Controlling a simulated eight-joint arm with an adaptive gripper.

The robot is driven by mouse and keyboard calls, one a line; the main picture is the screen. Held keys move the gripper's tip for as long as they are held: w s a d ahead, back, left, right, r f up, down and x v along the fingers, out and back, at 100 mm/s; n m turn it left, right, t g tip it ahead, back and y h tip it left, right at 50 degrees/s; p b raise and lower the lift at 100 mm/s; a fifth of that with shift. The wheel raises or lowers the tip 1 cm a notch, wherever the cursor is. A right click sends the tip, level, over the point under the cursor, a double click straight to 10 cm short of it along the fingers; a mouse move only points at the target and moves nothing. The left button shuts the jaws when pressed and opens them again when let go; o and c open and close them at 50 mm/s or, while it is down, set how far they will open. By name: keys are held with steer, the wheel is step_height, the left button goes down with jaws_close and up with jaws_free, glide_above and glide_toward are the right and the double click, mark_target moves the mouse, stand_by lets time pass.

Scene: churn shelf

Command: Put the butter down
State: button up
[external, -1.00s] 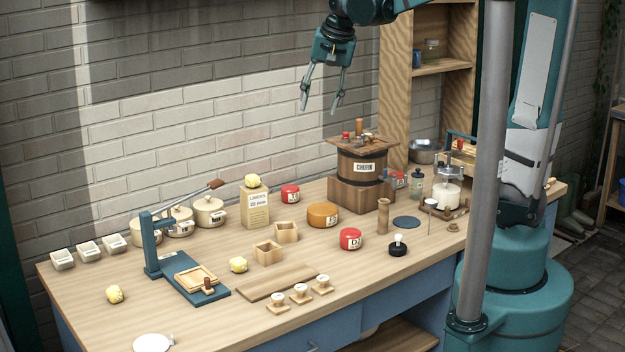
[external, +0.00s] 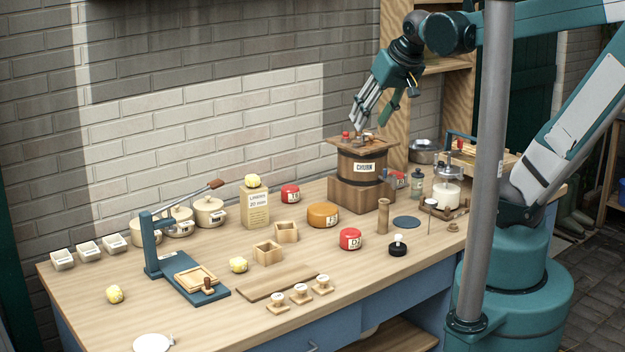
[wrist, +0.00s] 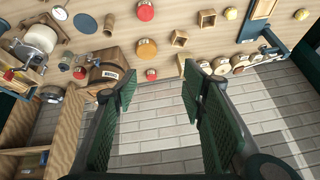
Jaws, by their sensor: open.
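Several pale yellow lumps that look like butter are in the external view. One lump (external: 254,181) sits on top of a labelled carton (external: 255,208). A second lump (external: 238,264) lies on the table near the small wooden boxes, and a third (external: 115,294) lies at the front left. Two yellow lumps show at the top right of the wrist view, one round (wrist: 231,13) and one farther right (wrist: 301,14). My gripper (external: 370,121) is open and empty, tilted, just above or behind the wooden churn (external: 357,168); the exact depth is unclear. Its spread fingers also show in the wrist view (wrist: 160,85).
A blue lever press (external: 152,245) stands at the left, beside lidded crocks (external: 209,212). Red tins (external: 350,239), an orange round (external: 322,215) and wooden boxes (external: 267,252) occupy the middle. A wooden shelf (external: 395,110) rises behind the churn. The front-left tabletop has free room.

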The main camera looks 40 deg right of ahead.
steer(key=s+f+n+t, duration=0.1)
steer(key=s+f+n, duration=0.1)
steer(key=s, duration=0.3)
steer(key=shift+s+d+f, duration=0.2)
steer(key=shift+d+f, duration=0.2)
steer(key=shift+d, duration=0.05)
steer(key=shift+o, duration=0.2)
stand_by(1.2)
